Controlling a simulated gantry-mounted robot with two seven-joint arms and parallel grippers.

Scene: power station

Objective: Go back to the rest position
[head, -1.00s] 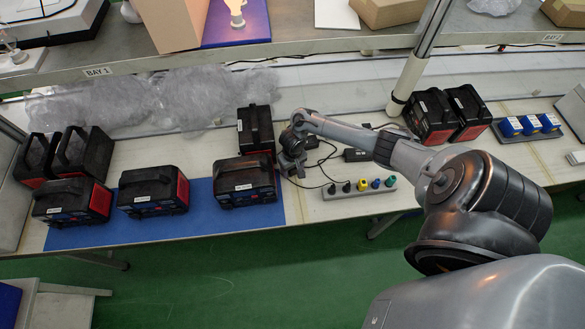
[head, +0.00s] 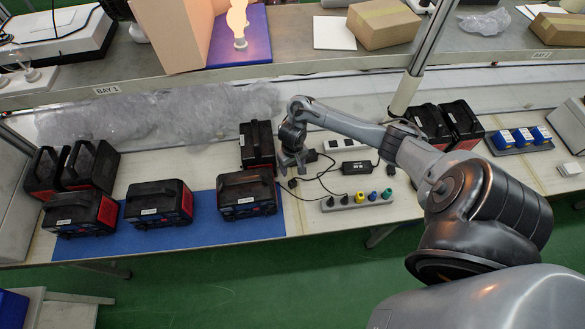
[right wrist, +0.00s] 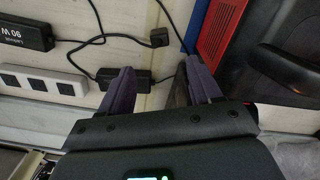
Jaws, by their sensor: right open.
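My right gripper (head: 292,166) reaches in from the right of the head view, above the bench beside the upright black and red power station (head: 257,147). In the right wrist view the gripper (right wrist: 160,82) has its two fingers apart with nothing held between them. The red side of a power station (right wrist: 222,38) is close to one finger, and a black adapter with its cable (right wrist: 123,80) lies below, beside the other. Whether the fingers touch anything is hard to tell. My left gripper is not in view.
Three power stations (head: 248,193) stand on a blue mat (head: 232,228), with more at both ends of the bench. A grey strip with coloured plugs (head: 358,200), a charger brick (head: 356,167) and loose cables lie near the gripper. A shelf (head: 180,80) runs behind, with a pole (head: 408,90) at right.

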